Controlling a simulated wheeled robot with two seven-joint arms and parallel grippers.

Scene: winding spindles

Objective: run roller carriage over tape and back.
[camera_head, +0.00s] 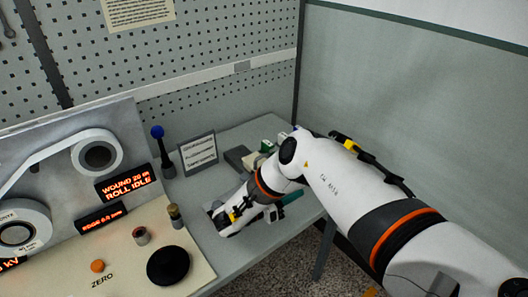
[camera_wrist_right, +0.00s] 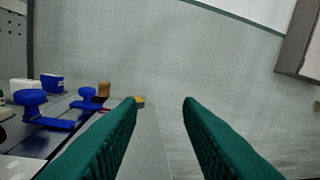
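My right gripper (camera_head: 290,197) is mostly hidden behind my right arm in the camera_head view; a teal finger shows over the table. In the right wrist view its two teal fingers (camera_wrist_right: 160,102) stand well apart with nothing between them. Blue knobbed parts, one nearer (camera_wrist_right: 30,98) and one farther (camera_wrist_right: 88,94), sit on a dark, metallic fixture left of the fingers. I cannot tell whether these are the roller carriage. A white band (camera_head: 45,152) runs between rolls on the left panel; I cannot tell whether it is the tape. My left gripper is out of view.
The panel's displays read "WOUND 20 cm ROLL IDLE" (camera_head: 127,184) and an edge value. A black knob (camera_head: 168,265) and orange button (camera_head: 97,266) are in front. A blue-ball lever (camera_head: 157,132), sign (camera_head: 198,151) and dark block (camera_head: 238,158) stand behind. Bare tabletop (camera_head: 258,235) shows in front.

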